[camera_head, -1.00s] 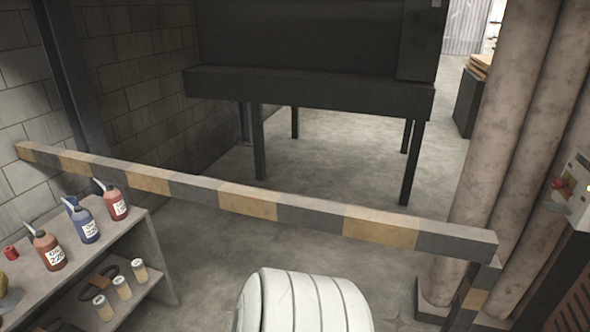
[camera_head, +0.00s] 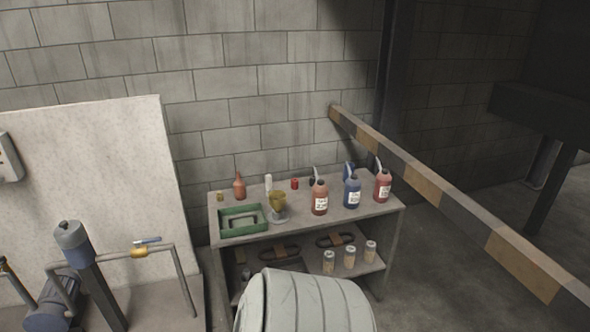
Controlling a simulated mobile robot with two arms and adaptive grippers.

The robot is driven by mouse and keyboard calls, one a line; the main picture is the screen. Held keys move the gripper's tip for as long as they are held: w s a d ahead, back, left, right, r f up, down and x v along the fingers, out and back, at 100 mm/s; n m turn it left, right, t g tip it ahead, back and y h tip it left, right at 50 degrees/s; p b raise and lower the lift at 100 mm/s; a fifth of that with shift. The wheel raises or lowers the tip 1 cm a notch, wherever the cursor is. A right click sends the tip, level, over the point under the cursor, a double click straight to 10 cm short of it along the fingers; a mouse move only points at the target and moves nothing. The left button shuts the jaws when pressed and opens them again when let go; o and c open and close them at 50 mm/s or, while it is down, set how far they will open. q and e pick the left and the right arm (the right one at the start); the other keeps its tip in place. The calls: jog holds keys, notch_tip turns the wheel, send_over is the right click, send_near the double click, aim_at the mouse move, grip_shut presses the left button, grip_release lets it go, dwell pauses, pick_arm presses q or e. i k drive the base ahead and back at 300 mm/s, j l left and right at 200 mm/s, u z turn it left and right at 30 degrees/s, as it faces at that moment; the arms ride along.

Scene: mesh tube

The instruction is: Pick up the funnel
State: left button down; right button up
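A small olive-yellow funnel (camera_head: 278,201) stands on the top of a grey shelf unit (camera_head: 332,218) against the block wall. It seems to rest on a pale round base. The funnel is just right of a green tray (camera_head: 243,222) and left of a red-brown bottle (camera_head: 320,198). Neither of my grippers is in view.
Also on the top are a blue bottle (camera_head: 352,192), a red bottle (camera_head: 383,186) and an oil can (camera_head: 239,187). The lower shelf holds several jars (camera_head: 328,261). A striped barrier (camera_head: 430,188) runs to the right. A pump with pipes (camera_head: 80,270) stands left.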

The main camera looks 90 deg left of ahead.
aim_at(278, 198)
jog(key=u, duration=2.9)
jog(key=i+l+u, duration=0.1)
jog(key=i+l, duration=0.2)
jog(key=i+l+u, duration=0.1)
jog(key=i+l, duration=0.15)
jog(key=l, duration=0.25)
